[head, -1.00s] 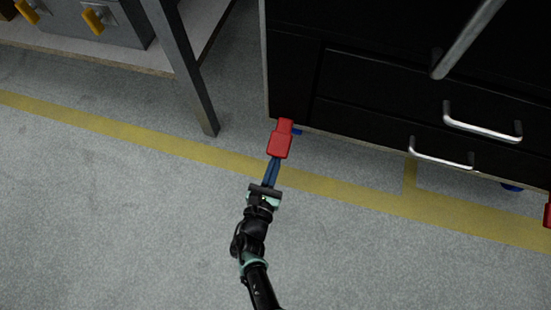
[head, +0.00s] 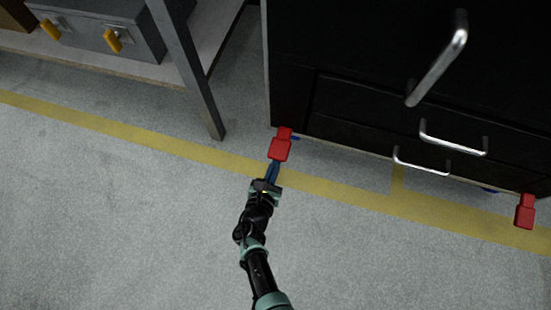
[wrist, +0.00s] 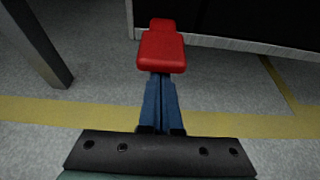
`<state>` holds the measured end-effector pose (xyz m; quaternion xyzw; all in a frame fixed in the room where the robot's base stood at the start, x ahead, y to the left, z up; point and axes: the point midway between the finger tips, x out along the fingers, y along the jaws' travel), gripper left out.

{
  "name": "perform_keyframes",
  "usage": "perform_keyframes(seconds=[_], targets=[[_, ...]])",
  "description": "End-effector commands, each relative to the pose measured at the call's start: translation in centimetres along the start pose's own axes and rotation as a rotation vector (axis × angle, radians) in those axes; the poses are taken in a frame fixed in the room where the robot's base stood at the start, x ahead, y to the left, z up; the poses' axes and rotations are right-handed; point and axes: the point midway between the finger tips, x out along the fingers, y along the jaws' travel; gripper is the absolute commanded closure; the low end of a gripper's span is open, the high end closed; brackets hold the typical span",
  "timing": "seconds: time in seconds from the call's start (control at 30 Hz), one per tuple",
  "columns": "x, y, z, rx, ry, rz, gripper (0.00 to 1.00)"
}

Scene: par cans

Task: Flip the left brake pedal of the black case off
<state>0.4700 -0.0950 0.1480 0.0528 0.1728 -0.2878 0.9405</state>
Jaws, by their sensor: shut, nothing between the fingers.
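The black case (head: 400,90) stands at the upper right in the head view, with its lower front edge just above the floor. Its left brake pedal (head: 281,148) is red and sticks out at the case's lower left corner; it also shows in the wrist view (wrist: 161,52). My gripper (head: 274,166) is shut and empty. Its blue fingers (wrist: 159,100) point at the pedal's near end, and their tips are hidden at or under it. I cannot tell whether they touch. The right red pedal (head: 525,212) is at the case's lower right.
Silver drawer handles (head: 453,143) stick out from the case front. The grey floor (head: 130,230) with a yellow line is clear in front.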

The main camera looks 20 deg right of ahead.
Motion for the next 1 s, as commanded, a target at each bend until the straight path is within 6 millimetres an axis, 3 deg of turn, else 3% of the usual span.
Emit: perform_keyframes(seconds=[0.03,0.33,1.0], targets=[[-0.3,0.1,0.9,-0.002,-0.002,0.000,1.00],[-0.9,0.0,2.4,0.004,0.116,-0.001,1.00],[-1.2,0.1,3.5,0.001,0.129,-0.001,1.00]])
